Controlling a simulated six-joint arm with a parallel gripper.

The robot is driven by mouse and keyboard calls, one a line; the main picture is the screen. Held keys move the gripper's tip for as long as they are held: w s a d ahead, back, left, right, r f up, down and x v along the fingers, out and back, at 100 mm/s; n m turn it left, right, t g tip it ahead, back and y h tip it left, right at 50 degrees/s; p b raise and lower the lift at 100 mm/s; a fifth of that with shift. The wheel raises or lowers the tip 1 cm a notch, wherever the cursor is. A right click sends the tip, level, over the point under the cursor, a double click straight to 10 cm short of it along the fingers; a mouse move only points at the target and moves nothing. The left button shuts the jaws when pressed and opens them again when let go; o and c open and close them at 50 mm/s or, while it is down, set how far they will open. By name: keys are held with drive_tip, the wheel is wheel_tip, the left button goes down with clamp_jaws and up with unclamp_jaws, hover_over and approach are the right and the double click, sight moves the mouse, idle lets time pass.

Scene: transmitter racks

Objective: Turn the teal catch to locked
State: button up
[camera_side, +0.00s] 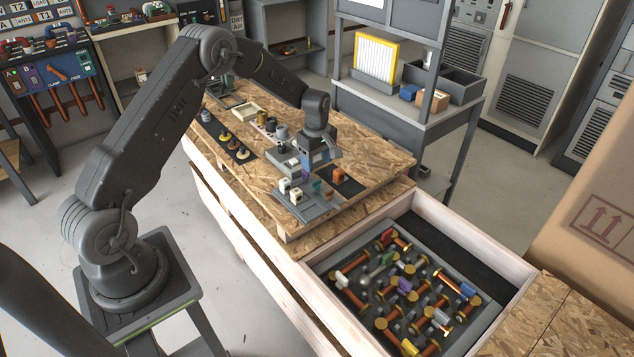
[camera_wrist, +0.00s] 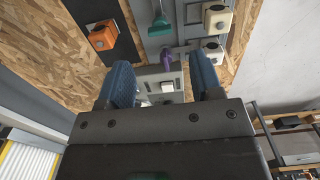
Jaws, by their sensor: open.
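The teal catch (camera_wrist: 160,22) is a small lever on a grey panel (camera_wrist: 184,18) in the wrist view, near the top edge, beyond my fingertips. It also shows in the side view (camera_side: 317,187), just below my gripper (camera_side: 318,158). Which of its positions is locked cannot be read. My gripper has blue fingers, spread apart in the wrist view (camera_wrist: 162,76), with nothing held between them. A purple catch (camera_wrist: 166,58) on the same panel shows in the gap between the fingers. The gripper is above the panel and apart from the teal catch.
An orange switch box (camera_wrist: 101,37) stands left of the panel in the wrist view. White switch boxes (camera_wrist: 217,18) stand to its right. The panel lies on a chipboard table (camera_side: 376,150). A wooden crate (camera_side: 415,200) with copper-coloured parts stands in front.

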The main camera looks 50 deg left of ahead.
sight(317, 181)
wheel_tip(317, 181, down, 8)
drive_tip(key=shift+f, duration=0.15)
idle(0.3)
drive_tip(key=c, duration=0.9)
drive_tip(key=shift+c, duration=0.2)
